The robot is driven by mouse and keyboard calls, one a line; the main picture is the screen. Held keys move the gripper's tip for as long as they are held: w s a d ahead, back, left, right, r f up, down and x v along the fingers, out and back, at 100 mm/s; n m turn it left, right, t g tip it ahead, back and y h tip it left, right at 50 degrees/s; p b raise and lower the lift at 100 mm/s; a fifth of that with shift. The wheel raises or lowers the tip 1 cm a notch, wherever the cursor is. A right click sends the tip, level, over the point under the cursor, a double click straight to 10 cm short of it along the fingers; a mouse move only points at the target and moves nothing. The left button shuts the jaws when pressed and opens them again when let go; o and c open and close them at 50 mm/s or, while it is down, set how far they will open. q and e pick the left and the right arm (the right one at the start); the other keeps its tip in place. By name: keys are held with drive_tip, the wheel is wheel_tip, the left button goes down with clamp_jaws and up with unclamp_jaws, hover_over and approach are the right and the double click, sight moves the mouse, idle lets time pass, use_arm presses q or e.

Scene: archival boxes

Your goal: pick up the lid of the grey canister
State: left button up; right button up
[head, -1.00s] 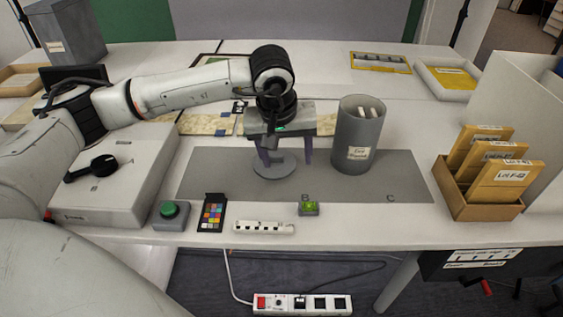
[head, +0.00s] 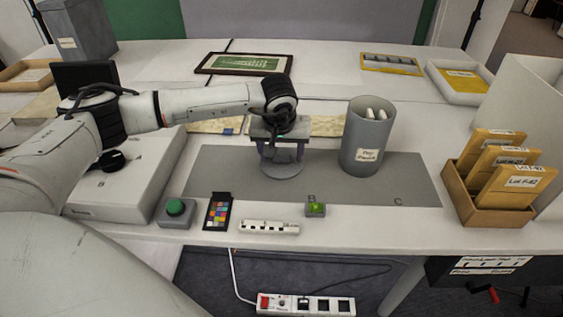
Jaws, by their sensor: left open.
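The grey canister (head: 367,140) stands upright and open on the right part of the dark grey mat (head: 410,185), with a label on its front and white rolls inside. Its lid (head: 282,172) appears to be the round grey disc lying flat on the mat, left of the canister. My left gripper (head: 281,153) is open and points down just above the lid's back part. A grey piece shows between the fingers, perhaps the lid's knob; I cannot tell whether the fingers touch it. My right gripper is out of view.
Along the front lie a green button (head: 175,211), a colour chart (head: 217,212), a white strip (head: 269,227) and a small green level (head: 315,207). A box of yellow envelopes (head: 490,214) stands right. A framed picture (head: 243,64) lies behind my arm.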

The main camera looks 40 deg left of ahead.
use_arm(q)
drive_tip(key=c, duration=1.1)
